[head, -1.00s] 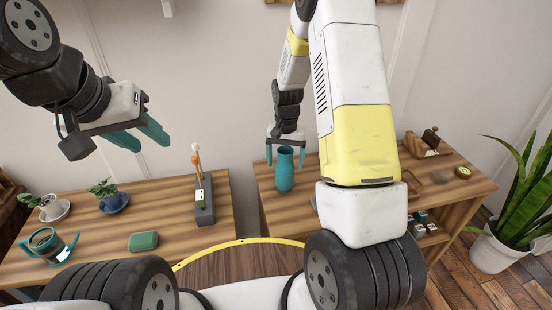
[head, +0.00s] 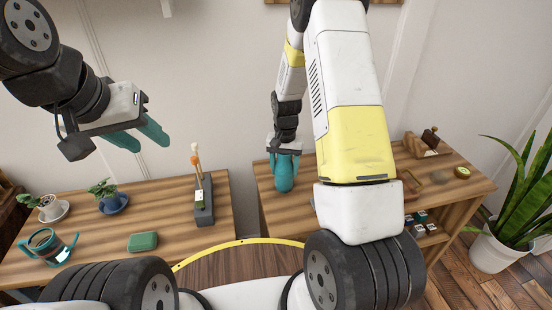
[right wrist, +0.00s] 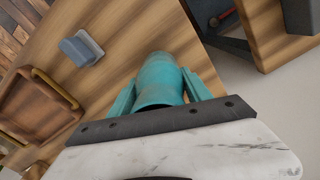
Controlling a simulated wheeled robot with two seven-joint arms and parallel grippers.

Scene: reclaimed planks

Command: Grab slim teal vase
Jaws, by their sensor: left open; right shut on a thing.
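The slim teal vase (head: 284,178) stands upright on the right wooden table in the head view. My right gripper (head: 284,160) is shut on it from above, with a finger on each side. In the right wrist view the vase (right wrist: 160,75) sits between the two teal fingers, its dark mouth partly hidden by the gripper's bar. My left gripper (head: 140,137) is open and empty, raised above the left table.
A wooden tray (right wrist: 38,105) and a grey-blue block (right wrist: 82,48) lie near the vase. A large potted plant (head: 497,248) stands right.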

